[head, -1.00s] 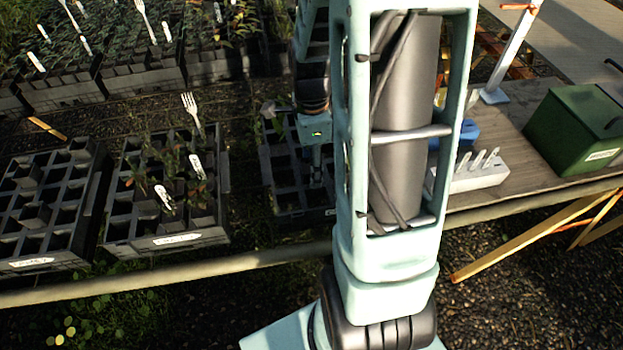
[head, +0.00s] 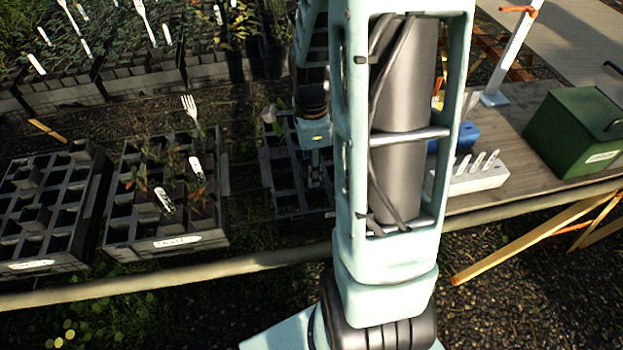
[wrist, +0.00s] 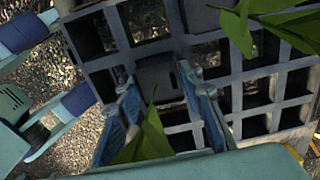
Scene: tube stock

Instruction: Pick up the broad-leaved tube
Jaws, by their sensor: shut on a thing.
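In the wrist view, my gripper (wrist: 160,88) has its two blue fingers on either side of a dark square tube (wrist: 158,72) and is shut on it. A broad green leaf (wrist: 150,138) rises from between the fingers towards the camera. The tube is over or in a black-celled tray (wrist: 250,95); I cannot tell whether it is clear of its cell. More broad leaves (wrist: 245,22) hang at the upper right.
A tray with reddish seedlings and white labels (head: 170,243) stands left of the middle tray, and another dark tray (head: 45,263) further left. A white label rack (head: 475,178) and a green box (head: 575,130) stand on the bench at right. A rail (head: 180,268) runs along the front.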

